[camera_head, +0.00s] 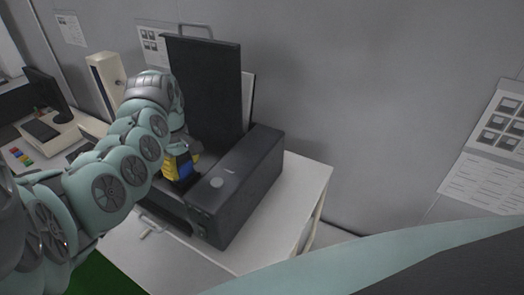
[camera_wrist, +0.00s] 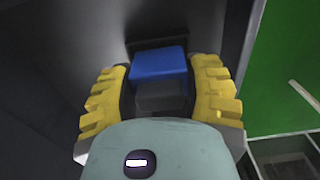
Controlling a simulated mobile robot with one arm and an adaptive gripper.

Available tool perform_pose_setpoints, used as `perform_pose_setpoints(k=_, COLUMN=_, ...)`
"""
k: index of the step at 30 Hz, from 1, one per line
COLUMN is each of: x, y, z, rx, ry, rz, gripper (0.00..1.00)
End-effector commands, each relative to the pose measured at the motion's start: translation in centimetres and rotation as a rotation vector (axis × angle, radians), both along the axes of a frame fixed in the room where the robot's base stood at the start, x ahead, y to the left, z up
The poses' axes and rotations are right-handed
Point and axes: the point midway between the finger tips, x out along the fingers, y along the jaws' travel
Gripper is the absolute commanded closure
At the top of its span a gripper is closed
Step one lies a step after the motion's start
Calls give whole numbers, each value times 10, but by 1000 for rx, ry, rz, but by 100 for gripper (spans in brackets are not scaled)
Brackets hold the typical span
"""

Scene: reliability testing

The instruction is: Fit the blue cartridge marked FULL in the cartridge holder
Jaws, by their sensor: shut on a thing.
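My gripper (camera_head: 181,168) has yellow fingers and is inside the open dark machine, below its raised lid. In the wrist view my gripper (camera_wrist: 165,85) is shut on the blue cartridge (camera_wrist: 159,63), with one finger on each side of it. The cartridge has a blue upper part and a dark lower part. The blue cartridge (camera_head: 185,169) also shows as a small blue patch in the head view. A dark recess edge lies right behind the cartridge in the wrist view; I cannot tell whether it is the cartridge holder. No FULL marking is readable.
The dark machine (camera_head: 240,185) stands on a white table (camera_head: 305,180), its lid (camera_head: 207,90) upright. Its right housing is close to my gripper. Bare table lies to the right. A monitor (camera_head: 43,88) and colored blocks (camera_head: 20,157) are at the far left.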

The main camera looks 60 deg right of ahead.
Motion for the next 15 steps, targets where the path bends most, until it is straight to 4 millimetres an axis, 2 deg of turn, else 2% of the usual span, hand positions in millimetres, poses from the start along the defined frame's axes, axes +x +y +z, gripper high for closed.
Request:
perform_pose_setpoints(k=6, x=-2, y=0, z=-13, rx=2, ry=3, rz=-2, gripper=89)
perform_pose_setpoints(k=15, x=-2, y=-1, z=-15, rx=-2, ry=2, rz=-1, gripper=89)
